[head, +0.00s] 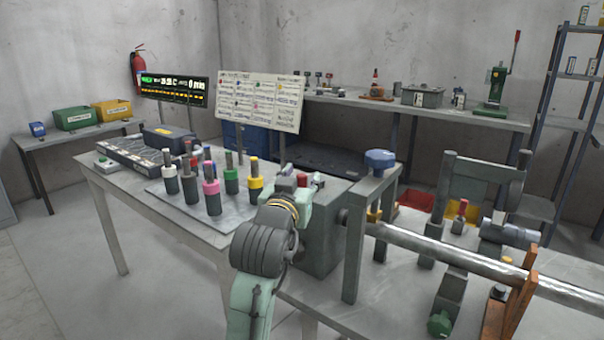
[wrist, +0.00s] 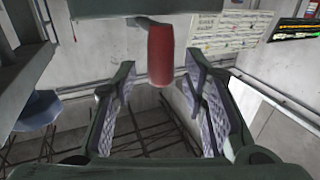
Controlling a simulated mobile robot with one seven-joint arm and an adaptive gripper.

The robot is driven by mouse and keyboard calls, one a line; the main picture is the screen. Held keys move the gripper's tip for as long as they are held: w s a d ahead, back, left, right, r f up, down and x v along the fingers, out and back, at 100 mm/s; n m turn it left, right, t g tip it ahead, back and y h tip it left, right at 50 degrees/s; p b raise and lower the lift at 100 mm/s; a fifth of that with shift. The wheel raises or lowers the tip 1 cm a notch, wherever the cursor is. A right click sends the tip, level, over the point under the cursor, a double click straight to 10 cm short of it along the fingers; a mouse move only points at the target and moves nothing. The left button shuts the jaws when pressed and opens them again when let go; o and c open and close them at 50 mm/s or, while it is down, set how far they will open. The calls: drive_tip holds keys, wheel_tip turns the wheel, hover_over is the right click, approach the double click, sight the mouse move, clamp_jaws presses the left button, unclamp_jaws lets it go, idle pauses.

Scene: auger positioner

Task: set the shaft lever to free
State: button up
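A red cylindrical grip (wrist: 160,56), which looks like the shaft lever's handle, hangs in the wrist view below a dark grey-green edge. My gripper (wrist: 160,92) is open, with its two padded fingers apart to the left and right of the grip. The grip appears between or just beyond the fingertips, and I see no finger closed on it. In the head view my gripper (head: 292,183) is beside the grey housing at the shaft's left end, and a bit of red shows there. My arm hides most of the lever and any free marking.
The steel shaft (head: 450,262) runs right from the grey housing (head: 325,235). A grey frame with a blue knob (head: 380,160) stands close by. Several coloured-collar pegs stand on a plate (head: 160,190) at left. A sign board (head: 262,98) stands behind.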

drive_tip(key=shift+w+d, duration=0.1)
drive_tip(key=shift+w, duration=0.5)
clamp_jaws()
idle(0.6)
